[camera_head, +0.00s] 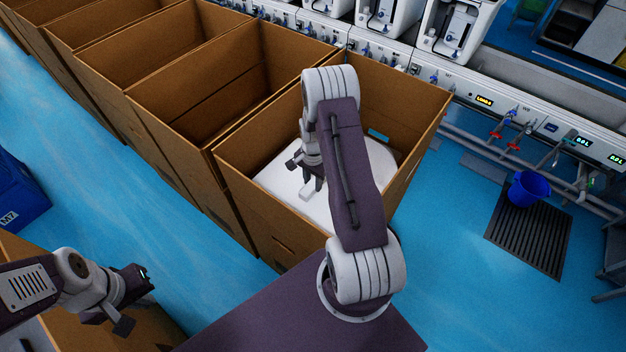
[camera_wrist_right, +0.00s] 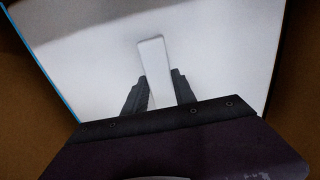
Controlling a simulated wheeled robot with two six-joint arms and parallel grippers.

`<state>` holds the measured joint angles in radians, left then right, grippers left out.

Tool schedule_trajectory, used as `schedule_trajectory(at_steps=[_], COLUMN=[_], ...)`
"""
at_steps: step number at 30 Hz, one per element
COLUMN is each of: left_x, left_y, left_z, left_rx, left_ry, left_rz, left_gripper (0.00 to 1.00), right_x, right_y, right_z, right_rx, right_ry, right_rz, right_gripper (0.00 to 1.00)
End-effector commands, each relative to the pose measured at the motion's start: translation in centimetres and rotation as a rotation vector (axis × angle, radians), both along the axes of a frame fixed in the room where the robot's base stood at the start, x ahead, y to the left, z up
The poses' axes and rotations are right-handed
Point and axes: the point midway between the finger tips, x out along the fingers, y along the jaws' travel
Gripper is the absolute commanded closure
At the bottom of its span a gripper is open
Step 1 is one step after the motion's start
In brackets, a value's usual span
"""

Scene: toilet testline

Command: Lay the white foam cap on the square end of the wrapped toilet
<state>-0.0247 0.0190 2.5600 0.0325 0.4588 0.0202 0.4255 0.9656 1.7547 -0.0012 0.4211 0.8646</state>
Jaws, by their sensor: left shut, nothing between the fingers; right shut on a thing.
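The white foam cap (camera_head: 284,183) lies inside the nearest open cardboard box, over the left part of the pale wrapped toilet (camera_head: 384,150). My right gripper (camera_head: 309,186) reaches down into the box and is shut on a narrow white grip piece, which appears to belong to the cap. In the right wrist view my right gripper (camera_wrist_right: 157,92) has its dark fingers on both sides of this piece, with a broad white surface (camera_wrist_right: 215,45) under it. I cannot tell whether the cap rests fully on the toilet. My left gripper (camera_head: 138,283) is shut and empty, outside the box at lower left.
The cardboard box (camera_head: 262,222) has tall walls close around my right arm. More open boxes stand in a row to the upper left. A test bench (camera_head: 520,118) runs behind, with a blue bucket (camera_head: 528,188) on a floor grate. Blue floor is clear between.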

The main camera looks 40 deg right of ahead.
Motion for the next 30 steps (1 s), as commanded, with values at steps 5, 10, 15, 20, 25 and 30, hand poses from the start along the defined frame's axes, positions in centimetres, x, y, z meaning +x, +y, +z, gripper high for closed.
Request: schedule_trajectory(at_steps=[5,10,15,20,25,30], left_x=[0.0,0.0,0.0,0.0,0.0,0.0], left_y=[0.0,0.0,0.0,0.0,0.0,0.0], left_z=[-2.6,-4.4,-5.6,-6.1,-6.1,-6.1], left_rx=[0.000,0.000,0.000,0.000,0.000,0.000], left_ry=[0.000,0.000,0.000,0.000,0.000,0.000], left_rz=[0.000,0.000,0.000,0.000,0.000,0.000], left_gripper=[1.00,1.00,1.00,1.00,1.00,1.00], right_x=[0.0,0.0,0.0,0.0,0.0,0.0], right_y=[0.0,0.0,0.0,0.0,0.0,0.0], right_z=[-3.3,-5.7,-7.5,-8.2,-8.3,-8.3], right_rx=[0.000,0.000,-0.001,-0.001,-0.001,-0.001], right_ry=[0.000,0.000,-0.001,-0.001,-0.001,-0.001], right_rz=[0.000,0.000,0.000,0.000,0.000,0.000], right_gripper=[1.00,1.00,1.00,1.00,1.00,1.00])
